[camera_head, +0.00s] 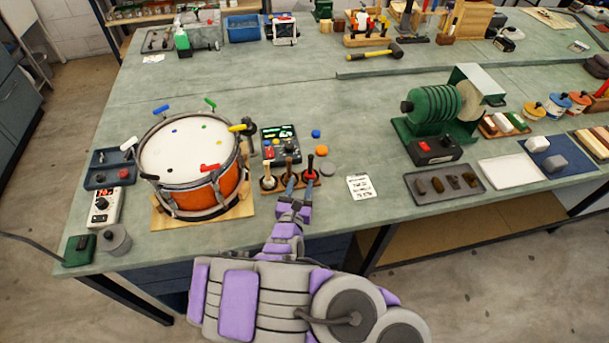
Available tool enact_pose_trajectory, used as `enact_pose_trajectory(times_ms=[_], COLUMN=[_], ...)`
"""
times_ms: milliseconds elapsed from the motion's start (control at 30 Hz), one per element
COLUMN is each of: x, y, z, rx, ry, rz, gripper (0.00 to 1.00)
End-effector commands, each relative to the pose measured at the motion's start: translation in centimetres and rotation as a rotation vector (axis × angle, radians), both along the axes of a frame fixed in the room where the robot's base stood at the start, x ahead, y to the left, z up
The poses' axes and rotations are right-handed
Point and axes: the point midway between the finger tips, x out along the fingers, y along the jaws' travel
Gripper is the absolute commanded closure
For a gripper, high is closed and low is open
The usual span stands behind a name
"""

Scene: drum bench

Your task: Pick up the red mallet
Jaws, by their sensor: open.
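The red mallet (310,166) stands upright in a small wooden rack (268,188) right of the drum. The right finger overlaps the lower part of the red mallet. I cannot tell whether it touches. The fingers hide part of the rack.
The drum (190,150) sits on a wooden base to the left, with coloured handles around its rim. A tray of small parts (280,143) lies behind the rack. A white card (360,187) and a green machine (435,110) are to the right.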

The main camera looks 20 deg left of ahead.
Motion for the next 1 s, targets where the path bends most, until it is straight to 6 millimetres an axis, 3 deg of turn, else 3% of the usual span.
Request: enact_pose_trajectory(times_ms=[200, 467, 800, 1000], x=[3.7, 5.3, 9.3, 10.1], y=[0.1, 1.5, 1.1, 1.5], z=[0.0, -0.3, 0.2, 0.4], rx=[0.006, -0.008, 0.004, 0.0], ry=[0.0, -0.001, -0.001, -0.003], rz=[-0.006, -0.002, -0.006, -0.001], gripper=[0.54, 0.54, 0.54, 0.54])
